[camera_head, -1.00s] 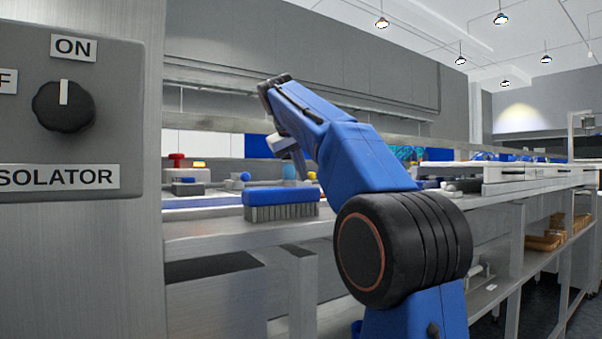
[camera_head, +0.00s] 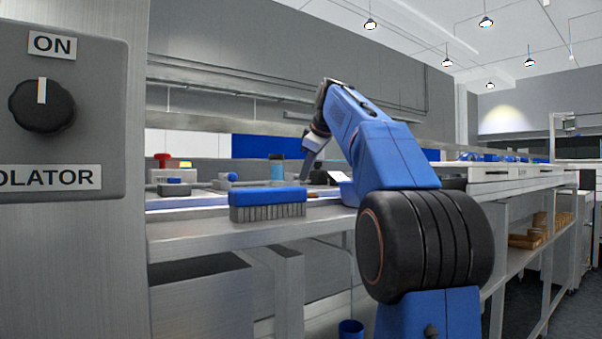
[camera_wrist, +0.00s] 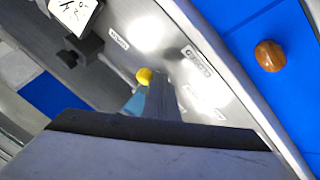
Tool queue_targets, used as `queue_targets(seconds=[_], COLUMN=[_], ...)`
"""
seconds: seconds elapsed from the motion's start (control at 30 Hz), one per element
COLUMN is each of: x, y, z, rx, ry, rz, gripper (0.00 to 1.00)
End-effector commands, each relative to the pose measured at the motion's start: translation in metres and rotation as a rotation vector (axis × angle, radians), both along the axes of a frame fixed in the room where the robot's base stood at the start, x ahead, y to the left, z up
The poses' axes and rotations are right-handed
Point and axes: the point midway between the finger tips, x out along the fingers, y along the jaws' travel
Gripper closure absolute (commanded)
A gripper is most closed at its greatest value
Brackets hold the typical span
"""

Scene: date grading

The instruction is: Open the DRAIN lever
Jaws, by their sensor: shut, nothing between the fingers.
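A yellow round knob (camera_wrist: 144,76) shows in the wrist view just beyond my gripper (camera_wrist: 162,96), against a grey metal panel. Whether it belongs to the DRAIN lever I cannot tell; small labels on the panel are too blurred to read surely. A light blue piece shows beside the gripper, partly hidden. My gripper is shut and empty, close to the knob; whether they touch is unclear. In the head view, my gripper (camera_head: 307,160) hangs low over the back bench, and the yellow knob is hidden there or too small to pick out.
A blue-backed brush (camera_head: 268,204) lies at the bench's front edge. Behind it are a red button (camera_head: 163,159) and a blue cylinder (camera_head: 277,168). An isolator knob (camera_head: 42,105) is at near left. The wrist view shows a brown date (camera_wrist: 269,55) on blue and a white card (camera_wrist: 76,12).

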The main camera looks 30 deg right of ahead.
Motion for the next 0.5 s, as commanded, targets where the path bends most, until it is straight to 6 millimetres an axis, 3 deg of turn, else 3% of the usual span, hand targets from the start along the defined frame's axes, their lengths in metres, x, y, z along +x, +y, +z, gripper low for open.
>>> queue_targets(seconds=[0.5], x=[0.014], y=[-0.026], z=[0.0], rx=[-0.001], ry=[0.001], rz=[0.409], gripper=[1.0])
